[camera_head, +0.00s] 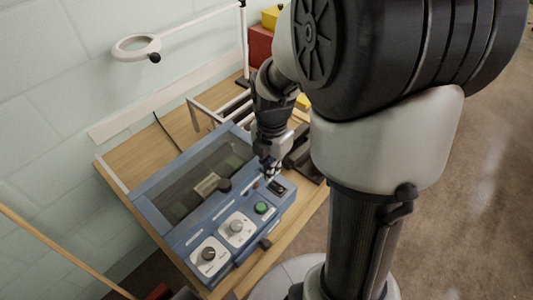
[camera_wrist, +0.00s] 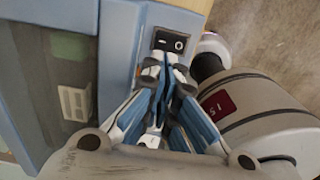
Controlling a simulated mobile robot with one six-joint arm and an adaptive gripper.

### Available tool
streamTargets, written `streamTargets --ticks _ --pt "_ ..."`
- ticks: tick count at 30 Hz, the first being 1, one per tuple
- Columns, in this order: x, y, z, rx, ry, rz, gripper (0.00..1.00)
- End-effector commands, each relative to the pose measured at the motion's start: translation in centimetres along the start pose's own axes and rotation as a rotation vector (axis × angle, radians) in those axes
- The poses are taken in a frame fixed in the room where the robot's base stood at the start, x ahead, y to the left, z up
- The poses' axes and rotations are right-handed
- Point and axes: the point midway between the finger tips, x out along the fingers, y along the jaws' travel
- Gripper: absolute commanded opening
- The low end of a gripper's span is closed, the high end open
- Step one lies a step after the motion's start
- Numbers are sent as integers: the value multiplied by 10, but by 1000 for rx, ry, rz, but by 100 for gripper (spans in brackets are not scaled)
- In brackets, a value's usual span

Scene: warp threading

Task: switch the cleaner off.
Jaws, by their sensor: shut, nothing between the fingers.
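The blue cleaner (camera_head: 190,238) stands on a wooden bench, its dark see-through lid (camera_head: 203,177) shut. A black rocker switch (camera_head: 277,187) sits at the right end of its sloped front panel. The switch also shows in the wrist view (camera_wrist: 170,43), with a bar mark on the left and a ring mark on the right. Which side is pressed in I cannot tell. My gripper (camera_head: 269,168) is shut and empty, pointing down close to the switch. In the wrist view its fingertips (camera_wrist: 165,62) overlap the switch's lower edge; whether they touch it is unclear.
A green button (camera_head: 261,208) and two dials, one white-plated (camera_head: 236,226) and one farther left (camera_head: 208,254), share the panel. A dark knob (camera_head: 266,243) juts from the front. A magnifier lamp (camera_head: 136,47) and red and yellow boxes (camera_head: 259,46) stand behind.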

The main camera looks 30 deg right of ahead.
Motion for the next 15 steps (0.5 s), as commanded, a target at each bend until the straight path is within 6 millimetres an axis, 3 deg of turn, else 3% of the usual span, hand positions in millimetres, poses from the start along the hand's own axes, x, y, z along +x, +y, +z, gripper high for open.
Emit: streamTargets --ticks 1,6,15 --pt "15 0 0 0 2 -3 0" --pt "44 0 0 0 1 -1 0" --pt "62 0 0 0 0 1 0"
